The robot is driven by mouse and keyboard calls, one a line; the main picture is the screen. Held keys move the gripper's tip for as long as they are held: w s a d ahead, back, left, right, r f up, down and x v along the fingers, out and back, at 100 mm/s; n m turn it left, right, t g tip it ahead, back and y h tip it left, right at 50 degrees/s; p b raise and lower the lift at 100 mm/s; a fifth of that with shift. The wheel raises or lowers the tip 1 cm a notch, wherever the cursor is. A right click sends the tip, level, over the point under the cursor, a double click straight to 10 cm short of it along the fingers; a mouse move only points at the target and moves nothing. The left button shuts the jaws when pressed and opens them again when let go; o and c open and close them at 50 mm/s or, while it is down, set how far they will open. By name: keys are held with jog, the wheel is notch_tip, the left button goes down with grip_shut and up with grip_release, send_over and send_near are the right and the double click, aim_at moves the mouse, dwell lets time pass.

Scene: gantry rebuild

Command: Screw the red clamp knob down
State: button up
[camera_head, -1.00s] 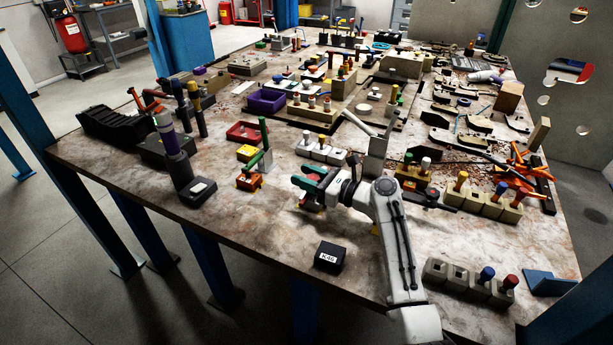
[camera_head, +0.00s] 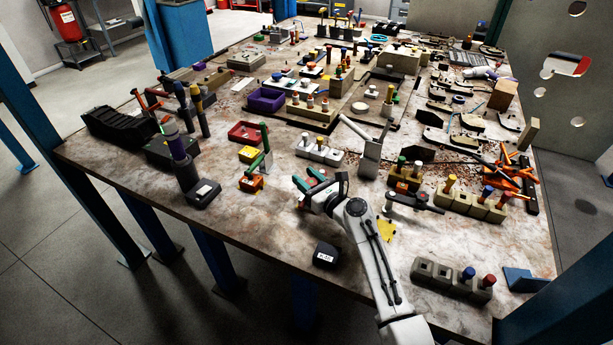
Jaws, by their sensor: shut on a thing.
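My gripper (camera_head: 311,186), with green fingers, is low over the near middle of the table (camera_head: 240,215). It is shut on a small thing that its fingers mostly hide. A little red shows by the fingers, but I cannot tell if this is the clamp knob. To the right of my arm a dark clamp-like tool (camera_head: 413,201) with a long bar stands on a short post. A small red top (camera_head: 421,195) shows on it, apart from my gripper. Its thread and how far it is screwed down are too small to see.
A black labelled block (camera_head: 326,254) lies near the front edge. A grey socket block (camera_head: 452,279) with blue and red pegs stands right. A green-handled clamp (camera_head: 258,165) stands left of my gripper. Bare table lies between these.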

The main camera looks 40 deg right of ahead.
jog(key=shift+r, duration=0.1)
jog(key=o, duration=0.9)
jog(key=shift+d, duration=0.1)
jog(key=shift+s, duration=0.35)
jog(key=s, duration=0.3)
jog(key=s+a, duration=0.1)
jog(key=s, duration=0.6)
jog(key=shift+a+b, duration=0.15)
jog(key=shift+b, duration=0.2)
